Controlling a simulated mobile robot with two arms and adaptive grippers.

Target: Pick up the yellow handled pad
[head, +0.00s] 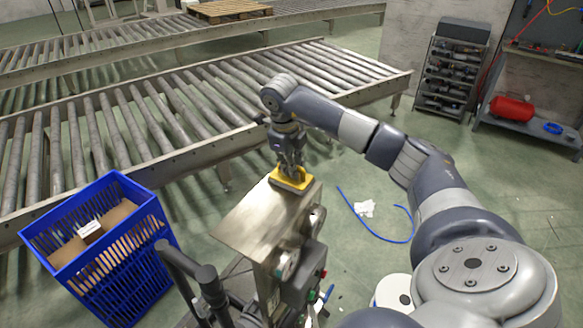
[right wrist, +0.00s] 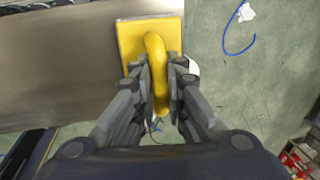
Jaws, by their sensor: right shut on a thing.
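The yellow handled pad (head: 290,178) lies on or just over the far corner of a metal table top in the head view. In the right wrist view, the pad (right wrist: 128,38) is a yellow square plate with a raised curved yellow handle (right wrist: 157,70). My right gripper (head: 291,166) points down over the pad. In the right wrist view, my right gripper (right wrist: 160,82) has its fingers closed on both sides of the handle. I cannot tell whether the pad touches the surface. My left gripper is not in view.
The metal table top (head: 262,215) is otherwise bare. A blue crate (head: 110,260) with a box inside stands at the left. Roller conveyors (head: 190,100) run behind. A blue hose (head: 365,225) and white scrap (head: 365,208) lie on the floor. A shelf (head: 447,75) stands at the back right.

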